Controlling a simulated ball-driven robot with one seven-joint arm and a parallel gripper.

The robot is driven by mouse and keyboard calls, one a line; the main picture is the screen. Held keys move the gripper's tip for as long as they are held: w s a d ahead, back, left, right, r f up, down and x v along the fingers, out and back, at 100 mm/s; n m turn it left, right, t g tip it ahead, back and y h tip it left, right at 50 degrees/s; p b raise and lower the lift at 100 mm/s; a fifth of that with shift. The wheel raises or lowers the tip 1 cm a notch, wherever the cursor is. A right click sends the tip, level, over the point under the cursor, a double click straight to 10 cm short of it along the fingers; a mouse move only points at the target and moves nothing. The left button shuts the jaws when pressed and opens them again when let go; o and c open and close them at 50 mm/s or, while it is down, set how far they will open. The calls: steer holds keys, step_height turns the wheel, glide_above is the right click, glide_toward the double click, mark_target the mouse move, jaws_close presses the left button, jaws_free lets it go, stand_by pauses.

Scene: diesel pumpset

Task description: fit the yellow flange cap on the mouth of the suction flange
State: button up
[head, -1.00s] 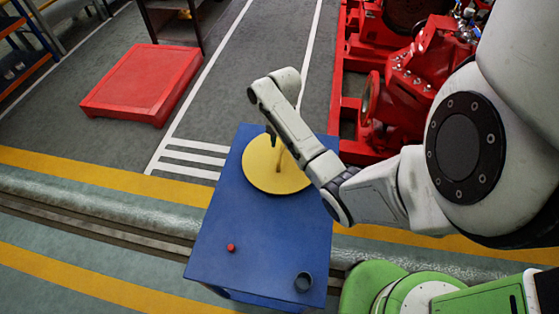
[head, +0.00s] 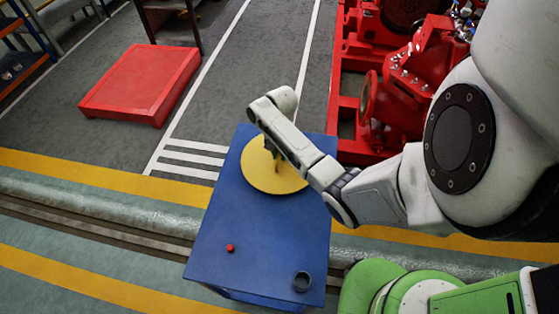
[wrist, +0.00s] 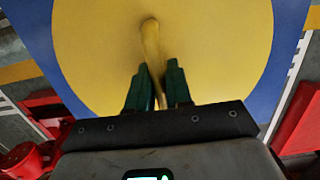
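The yellow flange cap (head: 262,179) is a round disc with a raised bar handle. It lies on the blue table (head: 235,225) in the head view, and its face fills much of the wrist view (wrist: 95,55). My gripper (wrist: 158,65) is down at the cap, its two green fingers close against either side of the handle, shut on it. In the head view my wrist and fingers (head: 272,152) partly hide the cap and its handle. A round red flange (head: 367,98) on the red pump, likely the suction flange, stands right of the table, seen from an angle.
A small red button-like piece (head: 230,248) and a dark round cup (head: 302,281) are near the table's front edge. The red pumpset frame (head: 350,150) is behind on the right. A red platform (head: 140,85) lies on the floor at back left. Grey floor between is clear.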

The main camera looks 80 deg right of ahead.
jaws_close()
